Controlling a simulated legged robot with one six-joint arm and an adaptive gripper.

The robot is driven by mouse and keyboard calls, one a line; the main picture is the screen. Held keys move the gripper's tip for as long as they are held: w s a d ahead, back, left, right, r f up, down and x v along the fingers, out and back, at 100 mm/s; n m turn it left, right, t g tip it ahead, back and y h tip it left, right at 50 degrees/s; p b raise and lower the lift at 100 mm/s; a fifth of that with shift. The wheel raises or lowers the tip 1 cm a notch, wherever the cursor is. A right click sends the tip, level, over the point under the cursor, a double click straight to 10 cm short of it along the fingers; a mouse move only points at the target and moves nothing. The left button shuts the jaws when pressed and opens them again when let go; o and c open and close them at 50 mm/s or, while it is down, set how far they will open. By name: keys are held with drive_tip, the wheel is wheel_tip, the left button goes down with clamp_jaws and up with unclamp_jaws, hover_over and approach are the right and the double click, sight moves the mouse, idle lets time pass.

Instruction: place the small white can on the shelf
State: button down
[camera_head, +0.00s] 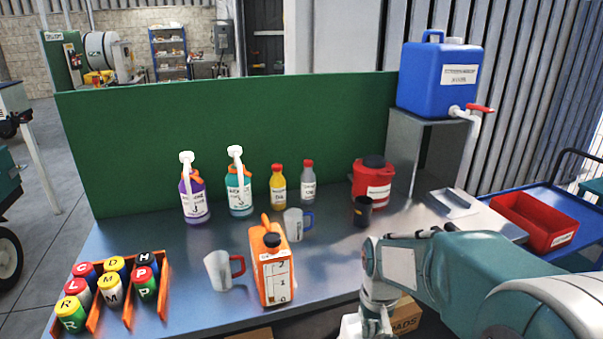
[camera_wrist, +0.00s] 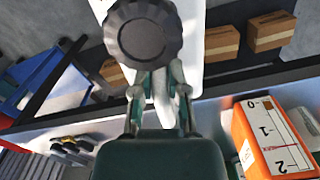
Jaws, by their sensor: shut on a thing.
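The small white can (camera_wrist: 190,58) with its black ribbed cap (camera_wrist: 150,35) is at the top centre of the wrist view. My gripper (camera_wrist: 160,90) is shut on a white part of it below the cap. In the head view my gripper (camera_head: 376,322) is at the bottom edge, in front of the table's front edge, and a bit of the white can (camera_head: 350,326) shows beside it. The rest of the can is cut off there. A dark shelf (camera_wrist: 225,84) under the table shows behind the can in the wrist view, with cardboard boxes on it.
Cardboard boxes (camera_wrist: 270,31) stand on the low shelf; one box (camera_head: 405,316) also shows below the table edge. An orange jerrycan (camera_head: 270,265) and a white jug (camera_head: 218,270) stand near the table's front. A rack of coloured cans (camera_head: 165,285) is at left.

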drive_tip(key=w+d+f, duration=0.1)
drive_tip(key=w+f, duration=1)
drive_tip(key=f, duration=0.4)
drive_tip(key=shift+d+m, duration=0.15)
drive_tip(key=shift+m, duration=0.15)
